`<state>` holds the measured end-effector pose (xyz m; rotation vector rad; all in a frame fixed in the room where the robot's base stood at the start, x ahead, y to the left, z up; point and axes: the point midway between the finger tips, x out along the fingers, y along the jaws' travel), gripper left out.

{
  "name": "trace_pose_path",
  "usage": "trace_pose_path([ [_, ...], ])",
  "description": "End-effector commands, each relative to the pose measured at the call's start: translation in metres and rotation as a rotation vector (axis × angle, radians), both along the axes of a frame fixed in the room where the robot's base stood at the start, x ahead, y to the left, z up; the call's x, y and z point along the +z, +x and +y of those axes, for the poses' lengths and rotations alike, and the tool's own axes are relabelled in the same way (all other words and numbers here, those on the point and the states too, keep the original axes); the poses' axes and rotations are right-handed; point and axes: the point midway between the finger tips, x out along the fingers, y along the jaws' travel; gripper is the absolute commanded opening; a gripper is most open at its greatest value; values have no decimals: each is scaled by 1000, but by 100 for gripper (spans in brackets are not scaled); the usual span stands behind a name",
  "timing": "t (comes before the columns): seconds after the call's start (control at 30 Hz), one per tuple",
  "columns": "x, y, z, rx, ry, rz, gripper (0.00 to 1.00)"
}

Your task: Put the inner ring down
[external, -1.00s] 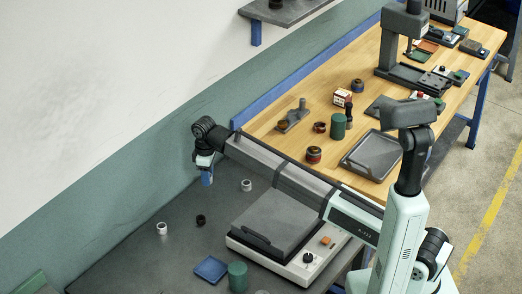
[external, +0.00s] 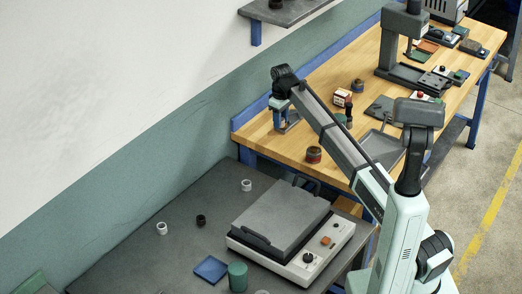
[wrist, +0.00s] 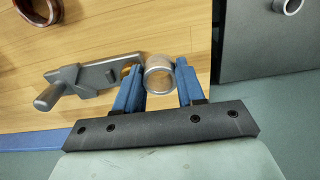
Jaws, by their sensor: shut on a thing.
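The inner ring looks like a short silver-grey metal ring (wrist: 160,76) between the blue fingertips in the wrist view. My gripper (wrist: 160,85) is shut on it. In the external view my gripper (external: 280,121) is over the left end of the wooden bench (external: 262,139); the ring itself cannot be made out there. A grey fixture with a round handle (wrist: 92,80) lies on the wood just left of the ring in the wrist view. A small brass-coloured part shows beside the left finger. The height of the ring above the bench is unclear.
A larger brown ring (wrist: 38,8) lies at the wrist view's upper left. A dark lower bench (external: 150,265) holds two pale rings (external: 246,185) (external: 162,228), a black ring (external: 201,220), a blue tray (external: 211,268) and a grey-topped machine (external: 290,255). A red-and-dark stack (external: 314,154) stands on the wooden bench.

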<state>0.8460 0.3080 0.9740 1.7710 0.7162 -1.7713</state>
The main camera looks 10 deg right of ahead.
Motion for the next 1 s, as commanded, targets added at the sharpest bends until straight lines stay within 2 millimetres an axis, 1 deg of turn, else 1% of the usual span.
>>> trace_pose_path([
  [0.03,3,12,-21,-28,0,0,6],
  [0.17,8,35,-69,-90,1,-1,6],
  [0.2,10,42,-85,-110,1,-1,6],
  [0.4,20,70,-157,-208,1,-1,6],
  [0.5,24,80,-185,-250,0,0,6],
  [0.6,28,89,-208,-289,0,0,6],
  [0.7,34,100,-226,-327,0,0,6],
  [0.73,37,106,-228,-342,1,-1,6],
  [0.8,42,117,-224,-381,0,0,6],
  [0.87,42,119,-223,-418,0,0,6],
  [1.0,42,115,-223,-493,0,0,6],
])
